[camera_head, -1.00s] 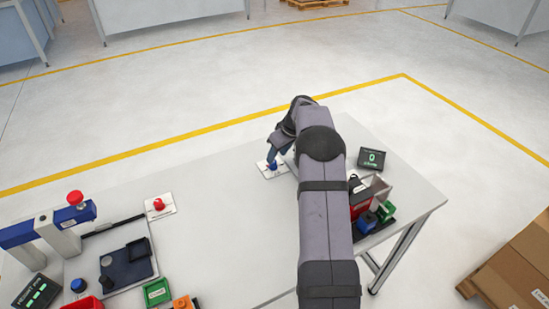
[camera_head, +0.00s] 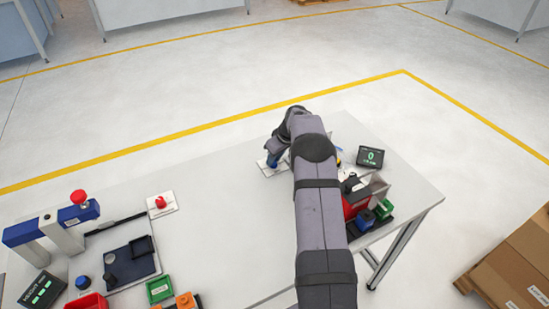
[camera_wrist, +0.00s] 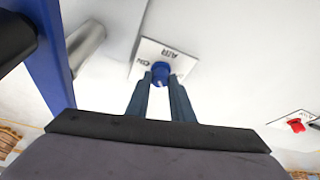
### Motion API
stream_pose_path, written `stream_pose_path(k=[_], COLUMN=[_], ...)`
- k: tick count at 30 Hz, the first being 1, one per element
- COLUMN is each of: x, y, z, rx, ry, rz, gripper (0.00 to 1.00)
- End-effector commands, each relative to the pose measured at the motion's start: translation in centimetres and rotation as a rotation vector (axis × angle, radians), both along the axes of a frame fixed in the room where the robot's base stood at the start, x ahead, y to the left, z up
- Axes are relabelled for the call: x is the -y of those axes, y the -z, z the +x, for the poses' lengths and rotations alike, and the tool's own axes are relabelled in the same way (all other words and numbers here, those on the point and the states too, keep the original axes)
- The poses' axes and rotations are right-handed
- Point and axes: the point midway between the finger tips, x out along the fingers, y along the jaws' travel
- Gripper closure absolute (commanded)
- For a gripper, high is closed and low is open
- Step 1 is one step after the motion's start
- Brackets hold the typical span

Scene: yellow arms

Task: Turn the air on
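A blue knob (camera_wrist: 160,71) stands on a white plate (camera_wrist: 148,52) with "AIR" and "ON" printed on it, in the middle of the wrist view. The knob has a small pale mark on its near side. My gripper (camera_wrist: 160,82) has one finger on each side of the knob, and the fingertips appear to press against it. In the head view the plate (camera_head: 264,168) lies on the table at the end of my arm. My gripper (camera_head: 273,156) is over it there, pointing down, and mostly hides the knob.
A red button on a white plate (camera_head: 172,202) and a blue-and-grey press (camera_head: 50,230) are left. A display reading 0 (camera_head: 370,157) and a red device with small bins (camera_head: 357,202) are right, close to my arm. The middle table (camera_head: 235,225) is clear.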

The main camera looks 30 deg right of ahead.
Motion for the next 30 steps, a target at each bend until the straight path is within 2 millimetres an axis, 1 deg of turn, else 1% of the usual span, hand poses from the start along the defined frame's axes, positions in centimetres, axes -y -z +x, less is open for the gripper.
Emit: stream_pose_path(k=[8,14,20,30], x=[-0.02,-0.08,-0.24,-0.49], y=[0.02,0.03,0.09,0.11], z=[-0.04,-0.05,-0.06,0.03], rx=[-0.001,-0.001,-0.001,0.001], ry=[0.013,0.077,0.205,0.514], rz=[0.0,-0.001,-0.002,-0.003], gripper=[1.0,1.0,1.0,1.0])
